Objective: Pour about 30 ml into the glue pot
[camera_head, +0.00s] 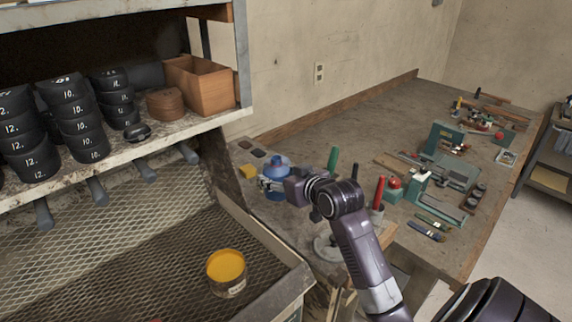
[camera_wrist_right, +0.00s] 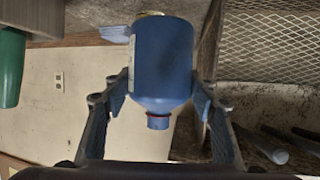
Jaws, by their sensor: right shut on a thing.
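A blue bottle (camera_head: 277,163) stands roughly upright over the near left end of the workbench. My right gripper (camera_head: 268,184) is shut on it. In the right wrist view the bottle (camera_wrist_right: 162,62) sits between the two fingers, with its narrow neck and reddish rim towards the bottom of the picture. The glue pot (camera_head: 227,272), a round tin with an orange-yellow top face, stands on the mesh tray, below and left of the bottle. The bottle is well apart from it. My left gripper is not in view.
The mesh tray (camera_head: 130,268) has a raised edge (camera_head: 262,250) between pot and bench. A shelf (camera_head: 130,150) with black stacked pieces and a wooden box (camera_head: 200,85) overhangs at left. The workbench (camera_head: 350,125) holds a green tool (camera_head: 333,158), a red tool (camera_head: 379,191) and several other tools.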

